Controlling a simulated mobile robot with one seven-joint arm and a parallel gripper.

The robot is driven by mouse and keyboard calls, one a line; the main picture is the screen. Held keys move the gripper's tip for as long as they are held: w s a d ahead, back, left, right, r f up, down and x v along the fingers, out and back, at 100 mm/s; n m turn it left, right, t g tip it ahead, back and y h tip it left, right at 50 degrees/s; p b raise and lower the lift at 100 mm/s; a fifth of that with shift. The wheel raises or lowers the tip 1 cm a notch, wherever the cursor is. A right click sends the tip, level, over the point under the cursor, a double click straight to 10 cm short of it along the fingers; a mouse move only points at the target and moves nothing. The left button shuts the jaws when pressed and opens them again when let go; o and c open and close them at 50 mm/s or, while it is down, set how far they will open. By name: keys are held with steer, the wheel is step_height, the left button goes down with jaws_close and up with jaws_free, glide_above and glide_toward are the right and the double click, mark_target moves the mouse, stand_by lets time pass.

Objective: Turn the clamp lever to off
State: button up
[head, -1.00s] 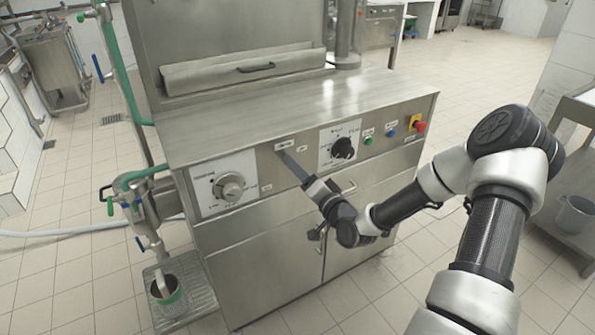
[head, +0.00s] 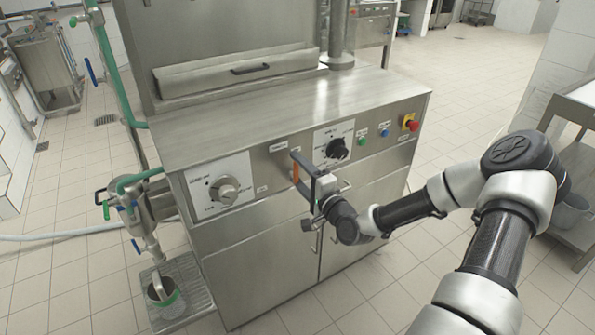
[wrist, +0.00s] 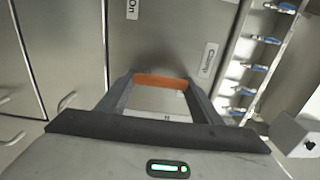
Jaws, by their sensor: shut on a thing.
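The clamp lever (head: 296,173) shows as an orange piece on the steel front panel, between the two dials. It also shows in the wrist view as an orange bar (wrist: 161,82) spanning the gap between my fingertips. My gripper (head: 293,166) is at the panel with one finger on each side of the orange piece, shut on it. The rest of the lever is mostly hidden by my fingers. In the wrist view, a "Clamp" label (wrist: 207,60) is to the right of the fingers and an "On" label (wrist: 131,8) is above them.
A grey dial (head: 224,190) is left of the lever and a black dial (head: 337,149) is right of it. Green and blue buttons and a red emergency stop (head: 411,124) are further right. Cabinet doors (head: 265,265) with handles lie below. The floor in front is clear.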

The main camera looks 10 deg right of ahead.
steer(key=shift+f, duration=0.1)
stand_by(0.3)
steer(key=o, duration=1.1)
steer(key=shift+c, duration=0.2)
steer(key=p+v, duration=0.2)
steer(key=v, duration=1.5)
steer(key=shift+s, duration=0.2)
